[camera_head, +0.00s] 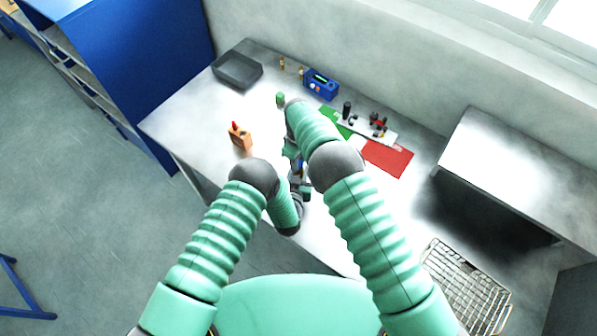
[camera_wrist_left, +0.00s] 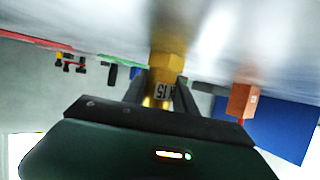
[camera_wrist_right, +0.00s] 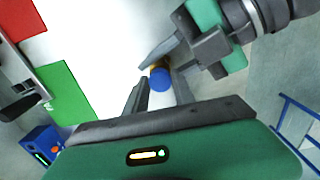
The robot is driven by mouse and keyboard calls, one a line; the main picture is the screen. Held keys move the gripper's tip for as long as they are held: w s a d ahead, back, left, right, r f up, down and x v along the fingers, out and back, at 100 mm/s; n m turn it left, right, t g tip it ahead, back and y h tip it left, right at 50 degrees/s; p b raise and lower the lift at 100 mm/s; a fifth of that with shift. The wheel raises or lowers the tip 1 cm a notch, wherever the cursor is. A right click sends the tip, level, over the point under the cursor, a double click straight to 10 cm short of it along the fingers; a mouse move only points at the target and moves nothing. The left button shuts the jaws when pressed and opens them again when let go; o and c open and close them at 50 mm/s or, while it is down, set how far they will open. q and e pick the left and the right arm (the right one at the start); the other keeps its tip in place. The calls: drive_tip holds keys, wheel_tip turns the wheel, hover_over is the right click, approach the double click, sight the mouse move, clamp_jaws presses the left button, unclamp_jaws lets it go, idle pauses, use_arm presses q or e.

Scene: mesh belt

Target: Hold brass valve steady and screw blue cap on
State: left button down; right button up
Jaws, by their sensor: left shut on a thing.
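The brass valve (camera_wrist_left: 165,72) stands upside-down-looking in the left wrist view, with a hexagonal section and a label. My left gripper (camera_wrist_left: 161,82) is shut on it, one finger on each side. The blue cap (camera_wrist_right: 161,79) shows in the right wrist view, with a bit of yellow brass (camera_wrist_right: 155,66) just behind it. My right gripper (camera_wrist_right: 160,88) has its fingers apart on either side of the cap; whether they touch it I cannot tell. In the head view both grippers meet over the near table and mostly hide the parts.
An orange block with a red top (camera_head: 240,136) stands left on the table (camera_head: 190,125). A dark tray (camera_head: 237,69), a blue device (camera_head: 320,85), a green mat (camera_head: 338,124) and a red mat (camera_head: 387,158) lie farther back. A wire basket (camera_head: 467,287) is at lower right.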

clamp_jaws()
drive_tip(key=m, duration=0.8)
drive_tip(key=shift+m, duration=0.4)
drive_tip(key=o, duration=0.7)
unclamp_jaws()
drive_tip(key=shift+r, duration=2.3)
drive_tip(key=shift+c, duration=0.3)
